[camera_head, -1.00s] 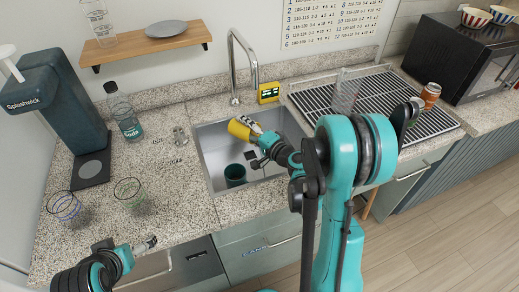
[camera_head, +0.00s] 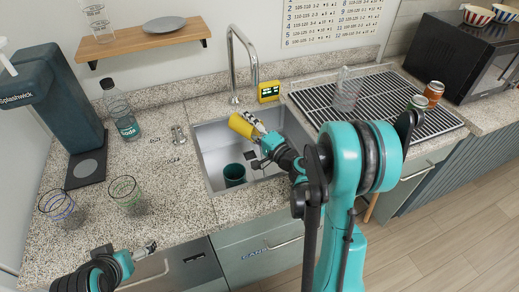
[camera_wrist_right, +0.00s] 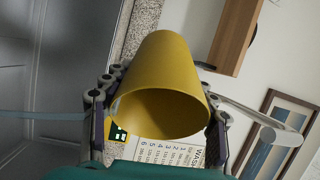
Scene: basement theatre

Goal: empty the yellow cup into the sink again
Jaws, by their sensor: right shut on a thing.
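The yellow cup (camera_head: 240,125) is held over the far left part of the sink (camera_head: 214,172), tipped well over on its side. My right gripper (camera_head: 257,132) is shut on it. In the right wrist view the cup (camera_wrist_right: 165,62) sits between the two fingers, its wide end toward the camera with a darker inside visible. No contents or falling liquid can be made out. My left gripper (camera_head: 150,247) is low at the left, over the front counter edge, away from the cup; its jaws are too small to judge.
A dark green cup (camera_head: 235,174) stands in the sink. The faucet (camera_head: 233,70) and a yellow display box (camera_head: 269,91) are behind. A dish rack (camera_head: 440,122) with a clear glass and cans is right. Two glasses (camera_head: 126,193) and a soda bottle (camera_head: 125,118) are left.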

